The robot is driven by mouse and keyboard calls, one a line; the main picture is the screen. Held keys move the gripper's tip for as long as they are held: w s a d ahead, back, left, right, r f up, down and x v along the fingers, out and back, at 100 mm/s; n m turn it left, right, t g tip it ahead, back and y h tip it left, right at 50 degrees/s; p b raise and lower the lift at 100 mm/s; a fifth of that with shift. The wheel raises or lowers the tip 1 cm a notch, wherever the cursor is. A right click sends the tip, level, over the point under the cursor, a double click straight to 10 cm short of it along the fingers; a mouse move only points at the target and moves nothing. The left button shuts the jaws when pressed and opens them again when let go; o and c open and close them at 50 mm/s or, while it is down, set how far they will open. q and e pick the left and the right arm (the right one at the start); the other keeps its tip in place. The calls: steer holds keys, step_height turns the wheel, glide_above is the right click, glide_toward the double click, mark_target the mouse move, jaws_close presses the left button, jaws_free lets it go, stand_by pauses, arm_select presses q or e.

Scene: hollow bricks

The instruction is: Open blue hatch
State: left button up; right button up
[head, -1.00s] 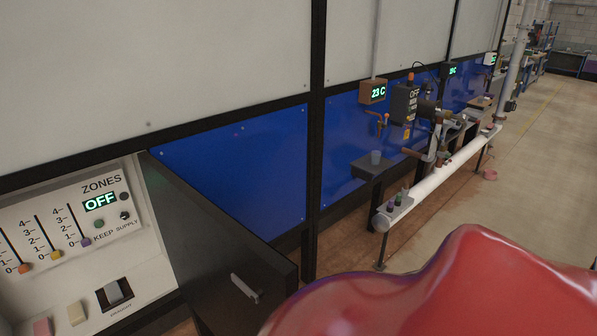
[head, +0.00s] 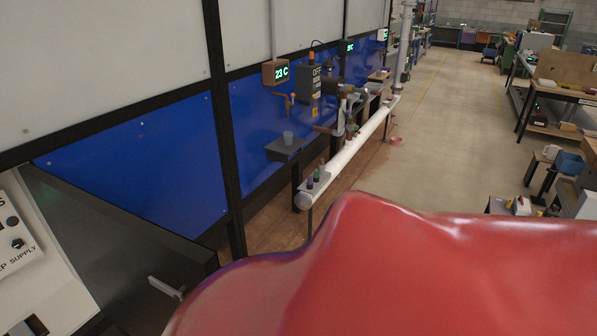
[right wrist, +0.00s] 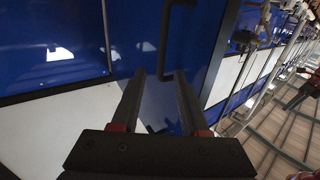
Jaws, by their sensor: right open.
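In the right wrist view a blue panel (right wrist: 202,40) carries a black bar handle (right wrist: 165,40); it looks like the hatch. The panel looks shut, flush with its dark frame. My right gripper (right wrist: 160,73) is open, with one finger on each side of the handle's lower end in the picture. I cannot tell whether the handle lies between the fingers or beyond them. The head view shows blue wall panels (head: 135,165), but no handle that I can pick out as the hatch's. My left gripper is not in view.
A large glossy red shape (head: 400,280) hides the head view's lower right; I cannot tell what it is. A dark cabinet (head: 110,250) stands at the left. A white pipe (head: 350,157) runs along the blue wall. The floor (head: 455,120) beyond is open, with benches at the right.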

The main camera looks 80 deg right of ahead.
steer(key=b+v, duration=0.6)
steer(key=v, duration=0.4)
stand_by(0.7)
